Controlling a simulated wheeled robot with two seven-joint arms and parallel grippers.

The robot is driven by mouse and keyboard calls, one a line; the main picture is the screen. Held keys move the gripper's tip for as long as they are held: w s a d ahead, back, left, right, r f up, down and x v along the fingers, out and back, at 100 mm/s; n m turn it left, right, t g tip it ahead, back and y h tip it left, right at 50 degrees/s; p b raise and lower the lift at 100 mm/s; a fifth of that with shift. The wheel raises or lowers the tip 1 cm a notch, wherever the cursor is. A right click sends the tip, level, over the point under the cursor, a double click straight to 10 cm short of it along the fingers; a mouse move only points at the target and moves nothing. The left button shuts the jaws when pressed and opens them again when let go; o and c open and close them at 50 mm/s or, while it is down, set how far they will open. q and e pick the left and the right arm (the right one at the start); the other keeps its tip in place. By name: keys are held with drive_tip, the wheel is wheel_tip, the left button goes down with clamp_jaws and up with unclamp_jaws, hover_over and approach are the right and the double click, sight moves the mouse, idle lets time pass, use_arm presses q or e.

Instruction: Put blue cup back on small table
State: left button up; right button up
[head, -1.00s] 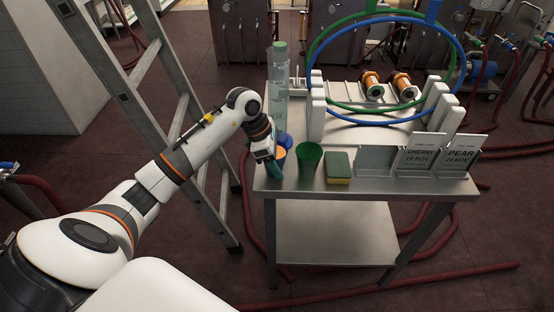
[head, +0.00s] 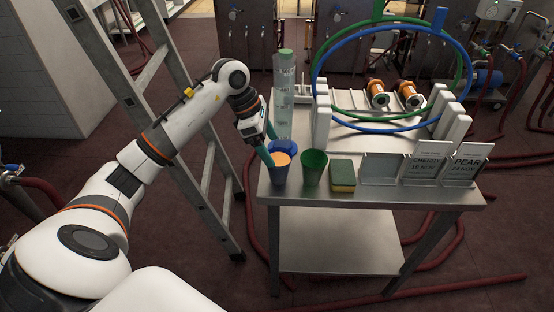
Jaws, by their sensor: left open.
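A blue cup (head: 280,177) with an orange top or filling stands upright at the left front corner of the small metal table (head: 340,201). A second blue rounded thing (head: 287,145) shows just behind it, partly hidden. My left gripper (head: 267,147) is open, with teal fingers, at the left and rear of the blue cup. One finger overlaps the cup's left rim in the picture; I cannot tell whether it touches. My right gripper is not in view.
A green cup (head: 314,169), a green-yellow sponge (head: 342,176) and label stands (head: 423,162) line the front of the table. A clear bottle (head: 283,100) stands behind. A ladder (head: 150,68) stands close on the left. Blue and green hoops rise at the back.

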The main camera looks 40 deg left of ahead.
use_arm(q)
drive_tip(key=v, duration=0.3)
drive_tip(key=shift+r, duration=0.2)
idle(0.3)
